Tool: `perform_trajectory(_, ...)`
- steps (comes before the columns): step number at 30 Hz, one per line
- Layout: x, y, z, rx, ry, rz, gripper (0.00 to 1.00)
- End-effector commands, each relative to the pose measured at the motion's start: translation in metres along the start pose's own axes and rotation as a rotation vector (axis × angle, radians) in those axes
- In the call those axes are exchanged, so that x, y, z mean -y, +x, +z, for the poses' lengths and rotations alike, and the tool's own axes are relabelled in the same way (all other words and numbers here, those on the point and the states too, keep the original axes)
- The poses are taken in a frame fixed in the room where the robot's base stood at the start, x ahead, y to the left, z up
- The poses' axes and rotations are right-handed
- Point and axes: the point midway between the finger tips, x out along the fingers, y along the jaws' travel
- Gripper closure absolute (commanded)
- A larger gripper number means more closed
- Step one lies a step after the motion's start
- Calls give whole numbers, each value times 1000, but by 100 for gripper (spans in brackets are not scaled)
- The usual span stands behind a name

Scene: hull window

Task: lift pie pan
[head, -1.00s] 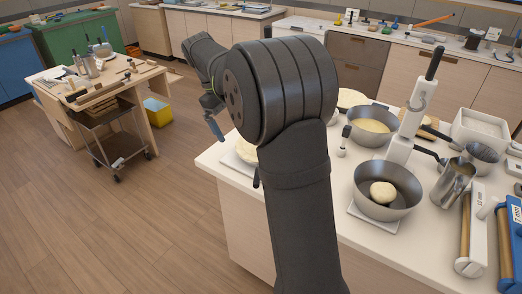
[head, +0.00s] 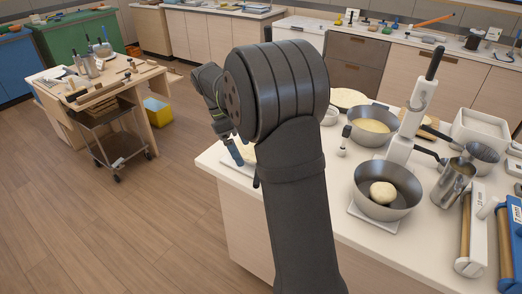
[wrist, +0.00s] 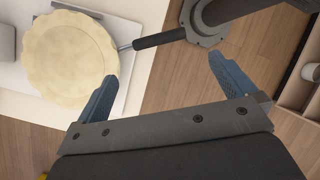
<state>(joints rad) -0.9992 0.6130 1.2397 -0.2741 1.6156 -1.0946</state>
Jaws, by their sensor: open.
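In the wrist view a round, pale pie crust with a fluted edge (wrist: 68,55), which I take to be the pie pan, lies on a light grey square plate at the upper left. A dark handle (wrist: 160,38) on a thin metal stem points at its right edge; I cannot tell whether it is joined to it. My gripper (wrist: 163,68) is open and empty, its blue fingers apart. The crust lies just beyond the left finger, not between the fingers. In the head view my gripper (head: 235,152) hangs over the counter's left edge, and my arm hides most of the pan.
On the white counter (head: 325,205), a steel pan with a dough ball (head: 385,192) stands right of my arm. Open floor (head: 130,225) lies left of the counter.

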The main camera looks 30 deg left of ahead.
Motion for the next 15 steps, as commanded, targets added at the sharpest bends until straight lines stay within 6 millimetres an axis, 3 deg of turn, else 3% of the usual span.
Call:
perform_trajectory(3,0,20,0,2,0,-2,0)
perform_trajectory(11,0,39,0,1,0,-1,0)
perform_trajectory(15,-1,61,0,2,0,-3,0)
